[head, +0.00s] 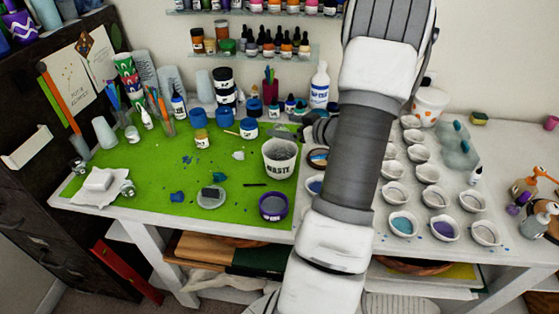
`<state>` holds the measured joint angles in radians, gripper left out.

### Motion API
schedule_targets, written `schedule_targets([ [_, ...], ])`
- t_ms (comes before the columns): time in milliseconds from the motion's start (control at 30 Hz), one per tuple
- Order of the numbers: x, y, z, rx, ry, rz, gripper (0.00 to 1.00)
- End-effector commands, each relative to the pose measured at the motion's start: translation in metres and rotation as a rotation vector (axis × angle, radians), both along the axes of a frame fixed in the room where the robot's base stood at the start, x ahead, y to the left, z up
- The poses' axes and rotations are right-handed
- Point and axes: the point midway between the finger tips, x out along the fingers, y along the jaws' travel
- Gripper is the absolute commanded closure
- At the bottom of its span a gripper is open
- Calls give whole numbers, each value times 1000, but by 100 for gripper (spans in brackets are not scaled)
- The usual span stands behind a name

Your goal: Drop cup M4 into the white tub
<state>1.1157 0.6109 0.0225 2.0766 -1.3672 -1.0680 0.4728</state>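The white tub (281,172), marked WASTE, stands on the right part of the green mat, with grey contents at its mouth. Several small white cups (420,153) stand in rows on the white table to the right of my arm. No M4 label is readable, so I cannot tell which one is cup M4. My arm crosses the view and hides part of the rows. What looks like my gripper (308,132) shows as a dark shape left of the arm, just behind and above the tub's right side. Its fingers are too small and hidden to read.
Two round cups (317,158) sit between the tub and my arm. A purple jar (273,207) stands in front of the tub. Blue-lidded jars (248,128), a white bottle (320,85) and a spotted white bucket (428,105) stand behind. The green mat (130,170) has bare patches at left.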

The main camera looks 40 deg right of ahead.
Motion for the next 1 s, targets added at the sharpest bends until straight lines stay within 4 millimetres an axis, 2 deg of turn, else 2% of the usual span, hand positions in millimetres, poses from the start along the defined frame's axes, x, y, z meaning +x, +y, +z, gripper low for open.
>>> schedule_targets([
  [233, -1, 0, 0, 0, 1, 0, 0],
  [367, -12, -2, 4, -1, 2, -2, 0],
  [467, -28, -3, 11, -2, 1, -3, 0],
  [800, -107, -8, 40, -3, 0, -4, 0],
  [1000, -143, -10, 52, 0, 1, -3, 0],
])
